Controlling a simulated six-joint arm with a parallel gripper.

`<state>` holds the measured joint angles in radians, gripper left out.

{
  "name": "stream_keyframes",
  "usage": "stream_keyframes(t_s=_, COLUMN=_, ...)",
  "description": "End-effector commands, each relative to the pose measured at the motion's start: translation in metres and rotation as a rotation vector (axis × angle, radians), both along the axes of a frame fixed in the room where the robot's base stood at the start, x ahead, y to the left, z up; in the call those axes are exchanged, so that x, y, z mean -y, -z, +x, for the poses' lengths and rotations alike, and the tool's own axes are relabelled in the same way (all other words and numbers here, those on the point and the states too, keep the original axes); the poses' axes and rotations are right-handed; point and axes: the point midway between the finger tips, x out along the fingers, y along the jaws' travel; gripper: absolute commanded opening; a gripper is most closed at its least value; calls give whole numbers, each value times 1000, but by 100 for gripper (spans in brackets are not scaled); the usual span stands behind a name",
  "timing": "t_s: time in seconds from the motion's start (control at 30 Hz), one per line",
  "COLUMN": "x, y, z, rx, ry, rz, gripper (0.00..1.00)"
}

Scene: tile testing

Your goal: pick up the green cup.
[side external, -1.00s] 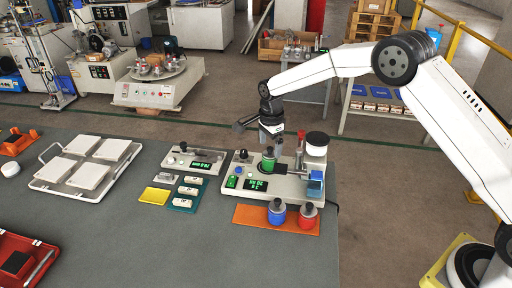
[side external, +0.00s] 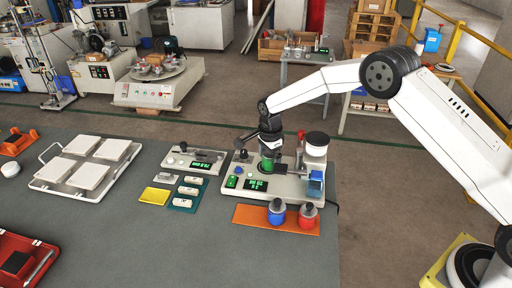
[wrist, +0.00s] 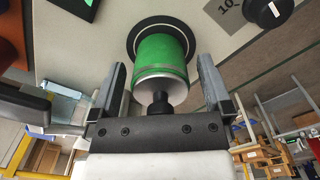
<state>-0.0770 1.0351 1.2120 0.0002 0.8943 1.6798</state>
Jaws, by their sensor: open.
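The green cup (side external: 267,164) stands upright on the grey testing device (side external: 290,187). It has a metal rim and a dark knob on top. In the wrist view the green cup (wrist: 163,55) lies between my two fingers, in front of the palm, with a gap visible on both sides. My gripper (side external: 269,150) is above and around the cup's top, pointing down. In the wrist view my gripper (wrist: 163,80) is open, with one finger on each side of the cup. The side external view partly hides the cup behind my gripper.
A blue cup (side external: 277,212) and a red cup (side external: 308,216) stand on an orange mat (side external: 252,215) in front of the device. A white tray with tiles (side external: 60,186) is at left.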

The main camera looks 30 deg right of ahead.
Motion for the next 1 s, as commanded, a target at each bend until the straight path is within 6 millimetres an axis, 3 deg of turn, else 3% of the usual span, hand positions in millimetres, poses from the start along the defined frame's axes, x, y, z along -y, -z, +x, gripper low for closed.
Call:
stream_keyframes(t_s=0.2, x=0, y=0, z=0, rx=0, ry=0, rz=0, gripper=97)
stream_keyframes(t_s=0.5, x=0, y=0, z=0, rx=0, ry=0, rz=0, gripper=2)
stream_keyframes(t_s=1.0, x=0, y=-11, z=1, rx=4, ry=0, rz=0, gripper=0)
